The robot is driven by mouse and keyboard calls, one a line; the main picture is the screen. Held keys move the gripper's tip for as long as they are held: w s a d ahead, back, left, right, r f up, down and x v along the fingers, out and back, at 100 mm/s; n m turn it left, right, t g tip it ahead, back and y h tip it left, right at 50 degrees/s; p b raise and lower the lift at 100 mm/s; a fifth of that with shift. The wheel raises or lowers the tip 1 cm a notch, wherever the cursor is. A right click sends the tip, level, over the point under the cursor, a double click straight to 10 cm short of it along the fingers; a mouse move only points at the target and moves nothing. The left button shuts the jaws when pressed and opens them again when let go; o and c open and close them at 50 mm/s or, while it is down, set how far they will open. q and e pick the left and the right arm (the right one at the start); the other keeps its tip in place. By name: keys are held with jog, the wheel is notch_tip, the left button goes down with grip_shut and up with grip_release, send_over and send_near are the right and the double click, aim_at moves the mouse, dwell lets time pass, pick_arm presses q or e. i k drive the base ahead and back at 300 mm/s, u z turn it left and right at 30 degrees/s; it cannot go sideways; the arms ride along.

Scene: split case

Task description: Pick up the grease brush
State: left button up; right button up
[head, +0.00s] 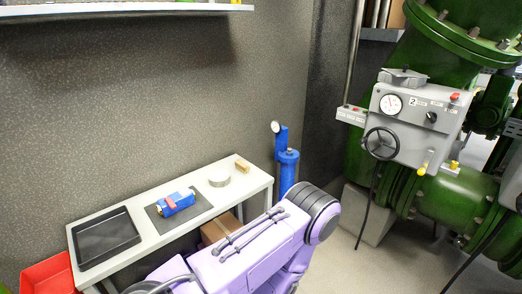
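A small tan block-like item (242,166) lies at the far right end of the white bench (112,206). It may be the grease brush, but it is too small to tell. No other thing in view is clearly a brush. A large purple arm link of mine fills the bottom middle and covers the bench's front right part and the floor there. Neither of my grippers is in view.
On the bench are a black tray (88,253), a blue device (177,202) on a dark mat (157,225) and a pale round tin (219,180). A red bin (45,276) is lower left, a cardboard box (214,229) below. A blue cylinder (287,172) and green machinery (450,205) stand right.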

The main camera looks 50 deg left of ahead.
aim_at(243, 166)
jog(key=u, duration=0.25)
jog(key=i, duration=0.75)
jog(key=u, duration=0.6)
